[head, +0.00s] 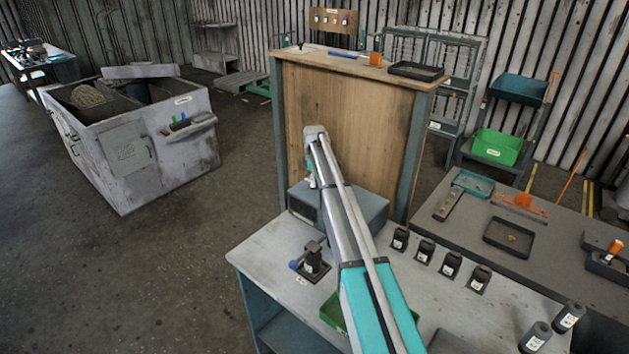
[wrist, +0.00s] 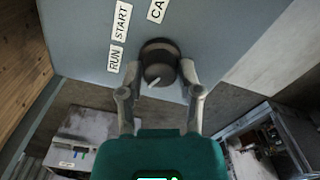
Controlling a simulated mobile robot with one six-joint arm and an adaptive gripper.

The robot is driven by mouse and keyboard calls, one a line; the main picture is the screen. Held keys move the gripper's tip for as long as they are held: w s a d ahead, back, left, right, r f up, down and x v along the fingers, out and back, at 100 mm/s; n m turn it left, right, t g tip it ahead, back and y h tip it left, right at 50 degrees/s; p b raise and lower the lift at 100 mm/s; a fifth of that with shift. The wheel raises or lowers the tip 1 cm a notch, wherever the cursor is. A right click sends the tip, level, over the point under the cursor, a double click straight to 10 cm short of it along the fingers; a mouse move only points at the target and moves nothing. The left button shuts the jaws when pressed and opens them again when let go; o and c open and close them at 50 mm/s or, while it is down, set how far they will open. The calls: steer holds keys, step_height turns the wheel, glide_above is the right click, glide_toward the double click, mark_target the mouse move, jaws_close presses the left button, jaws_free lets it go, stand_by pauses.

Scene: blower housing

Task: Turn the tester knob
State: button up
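The tester knob (wrist: 160,58) is a dark round knob on the blue-grey tester panel (wrist: 215,35) in the wrist view. Its white pointer mark faces down and slightly left. White labels reading RUN (wrist: 116,58) and START (wrist: 122,22) are left of it, and a cut-off label starting CA (wrist: 157,10) is above. My gripper (wrist: 160,66) has one fingertip against each side of the knob and appears shut on it. In the head view the tester (head: 368,207) is a grey box on the bench. My arm hides the knob and most of my gripper there.
A wooden board (head: 345,120) stands behind the tester. On the bench (head: 265,248) are a black fixture with a blue knob (head: 312,262), a green tray (head: 332,312) and several black cylinders (head: 450,265). A grey bin (head: 135,140) stands left on open floor.

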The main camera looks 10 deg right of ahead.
steer(key=o, duration=0.3)
steer(key=shift+o, duration=0.2)
steer(key=shift+m, duration=0.3)
steer(key=m, duration=2.6)
step_height(320, 180, up, 14)
steer(key=p, duration=1.4)
steer(key=s+a+f+n+b, duration=0.1)
steer(key=s+f+n+b, duration=0.2)
steer(key=s, duration=0.6)
steer(key=s+a+f+n+b, duration=0.2)
steer(key=s+f+n+b, duration=0.1)
steer(key=s, duration=0.7)
steer(key=s+a+f+n+b, duration=0.2)
steer(key=s+f+n+b, duration=0.1)
steer(key=s, duration=0.7)
steer(key=shift+s+a+f+n, duration=0.25)
steer(key=shift+f+n, duration=0.05)
